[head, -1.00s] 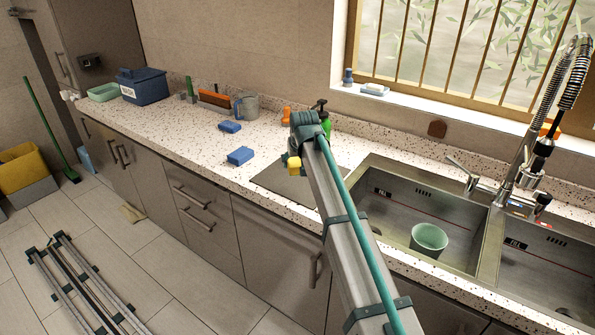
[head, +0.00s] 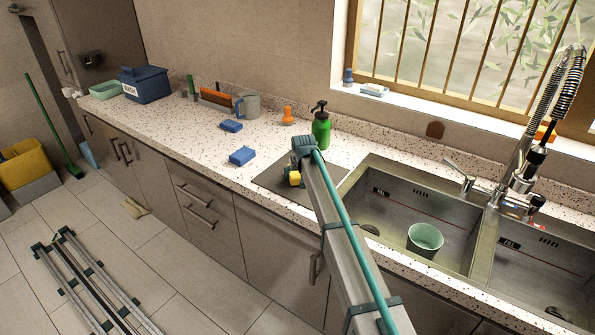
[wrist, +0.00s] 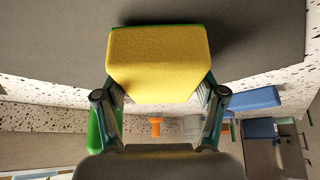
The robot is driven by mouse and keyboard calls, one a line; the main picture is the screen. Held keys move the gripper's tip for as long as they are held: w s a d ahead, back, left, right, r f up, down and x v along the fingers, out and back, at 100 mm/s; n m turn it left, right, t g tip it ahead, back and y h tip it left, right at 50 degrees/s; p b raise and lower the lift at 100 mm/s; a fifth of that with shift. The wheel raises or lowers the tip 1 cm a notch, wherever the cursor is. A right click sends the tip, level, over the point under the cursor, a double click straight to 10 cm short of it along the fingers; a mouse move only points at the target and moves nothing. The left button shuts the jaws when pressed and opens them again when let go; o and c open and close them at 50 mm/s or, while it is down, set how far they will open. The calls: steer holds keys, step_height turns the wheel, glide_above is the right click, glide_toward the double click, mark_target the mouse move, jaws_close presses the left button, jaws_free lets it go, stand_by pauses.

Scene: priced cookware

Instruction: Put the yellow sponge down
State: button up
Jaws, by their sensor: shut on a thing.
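The yellow sponge (head: 295,178) is held at the end of my arm, over the dark grey mat (head: 268,180) on the counter, left of the sink. In the wrist view the sponge (wrist: 158,68) shows its yellow face and a thin green edge. My gripper (wrist: 160,98) is shut on it, one finger at each side. In the head view my gripper (head: 297,168) is mostly hidden behind my own arm. The sponge casts a shadow on the grey surface; I cannot tell whether it touches the mat.
A green pump bottle (head: 321,126) and an orange bottle (head: 287,116) stand behind the mat. Two blue sponges (head: 242,156) lie to the left, with a grey mug (head: 248,105) beyond. The sink (head: 400,255) on the right holds a green cup (head: 425,240).

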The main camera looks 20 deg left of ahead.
steer(key=shift+f, duration=0.2)
steer(key=o, duration=1)
steer(key=b+v, duration=0.4)
steer(key=v, duration=0.8)
steer(key=shift+r, duration=0.15)
steer(key=shift+s+a, duration=0.1)
